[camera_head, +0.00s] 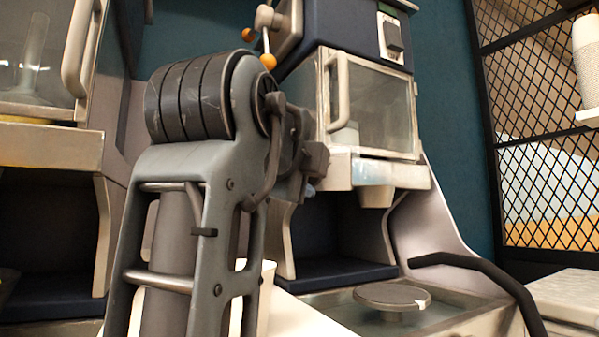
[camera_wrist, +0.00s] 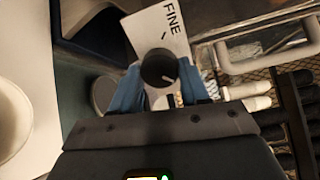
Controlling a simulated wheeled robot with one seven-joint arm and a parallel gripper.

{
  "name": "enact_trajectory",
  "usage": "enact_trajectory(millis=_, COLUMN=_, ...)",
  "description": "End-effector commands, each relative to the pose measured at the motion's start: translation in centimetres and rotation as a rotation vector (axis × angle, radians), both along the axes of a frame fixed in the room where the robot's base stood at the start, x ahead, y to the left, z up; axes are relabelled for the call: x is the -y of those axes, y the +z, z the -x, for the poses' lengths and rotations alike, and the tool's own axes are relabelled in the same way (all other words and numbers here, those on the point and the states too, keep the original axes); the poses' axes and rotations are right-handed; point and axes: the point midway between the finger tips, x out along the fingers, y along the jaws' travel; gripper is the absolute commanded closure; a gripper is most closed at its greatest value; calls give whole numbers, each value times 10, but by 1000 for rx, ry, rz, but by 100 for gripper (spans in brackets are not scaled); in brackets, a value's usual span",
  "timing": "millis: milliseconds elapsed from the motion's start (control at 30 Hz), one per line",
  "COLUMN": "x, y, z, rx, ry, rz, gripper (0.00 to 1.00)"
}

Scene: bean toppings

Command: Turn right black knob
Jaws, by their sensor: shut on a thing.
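The black knob (camera_wrist: 158,66) shows in the wrist view as a dark round end in front of a pale plate marked "FINE" (camera_wrist: 161,27). My gripper (camera_wrist: 159,82) has its blue fingers on either side of the knob and is shut on it. The knob's sides are partly hidden by the fingers. In the head view my gripper (camera_head: 311,188) is small and dark, beside the front of the right-hand machine (camera_head: 341,168). My arm hides the knob there, so its turned angle cannot be told.
The machine has a glass-fronted box with a pale handle (camera_head: 340,88) and a spout (camera_head: 375,196) below. A round disc (camera_head: 392,296) sits on the tray under it. A black curved bar (camera_head: 480,268) and a mesh screen (camera_head: 545,150) stand at the right. A white cup (camera_wrist: 12,118) is at left in the wrist view.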

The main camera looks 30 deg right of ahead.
Motion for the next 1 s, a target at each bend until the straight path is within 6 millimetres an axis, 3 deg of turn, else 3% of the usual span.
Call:
enact_trajectory(millis=133, x=1, y=-2, z=0, rx=-3, ry=-2, rz=-4, gripper=86)
enact_trajectory(millis=167, x=1, y=-2, z=0, rx=-3, ry=-2, rz=-4, gripper=53)
enact_trajectory(millis=400, x=0, y=-1, z=0, rx=-2, ry=-1, rz=-1, gripper=30)
enact_trajectory(millis=733, x=-4, y=0, z=4, rx=-1, ry=0, rz=0, gripper=30)
enact_trajectory(millis=1000, x=-33, y=3, z=32, rx=0, ry=3, rz=0, gripper=30)
